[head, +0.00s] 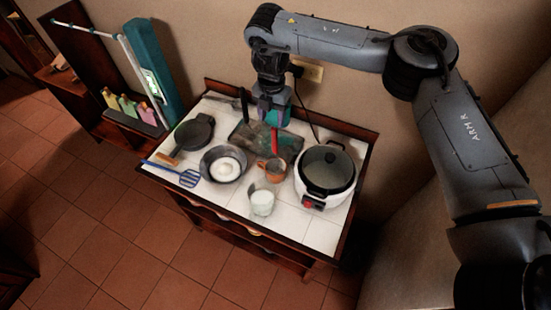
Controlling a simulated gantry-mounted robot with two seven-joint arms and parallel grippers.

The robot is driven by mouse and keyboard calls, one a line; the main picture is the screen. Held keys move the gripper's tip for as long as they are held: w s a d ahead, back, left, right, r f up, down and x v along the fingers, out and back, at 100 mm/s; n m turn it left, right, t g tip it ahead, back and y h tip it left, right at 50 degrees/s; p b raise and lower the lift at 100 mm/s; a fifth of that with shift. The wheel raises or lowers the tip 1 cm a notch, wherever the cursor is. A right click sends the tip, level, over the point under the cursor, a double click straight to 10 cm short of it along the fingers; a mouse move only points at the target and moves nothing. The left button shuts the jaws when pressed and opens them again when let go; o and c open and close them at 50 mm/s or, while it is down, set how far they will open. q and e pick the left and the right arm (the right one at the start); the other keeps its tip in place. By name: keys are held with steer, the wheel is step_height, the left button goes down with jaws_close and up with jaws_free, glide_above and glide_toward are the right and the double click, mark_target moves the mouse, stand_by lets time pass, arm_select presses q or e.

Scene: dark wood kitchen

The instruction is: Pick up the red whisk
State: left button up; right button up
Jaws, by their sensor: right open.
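The red whisk shows as a red handle (274,142) standing nearly upright at a copper-coloured mug (269,175) on the white-tiled table. Its lower end is hidden or too small to make out, and I cannot tell for sure that it stands in the mug. My right gripper (272,119) points down from above, close to the top of the red handle. It is open. I cannot tell whether its fingers are around the handle or just behind it. My left gripper is not in view.
A white rice cooker (323,214) stands right of the mug, a glass of milk (262,204) in front. A dark bowl (205,170), a black pan (194,132) and a blue spatula (188,178) lie left. A dark tray (243,133) lies behind.

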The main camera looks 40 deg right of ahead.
step_height(320, 180, down, 5)
steer(key=shift+s+d+b, duration=0.1)
steer(key=shift+d+b, duration=0.05)
steer(key=shift+b, duration=0.2)
steer(key=shift+s+d+f+p, duration=0.15)
steer(key=shift+f+p, duration=0.45)
steer(key=shift+f, duration=2)
jaws_close()
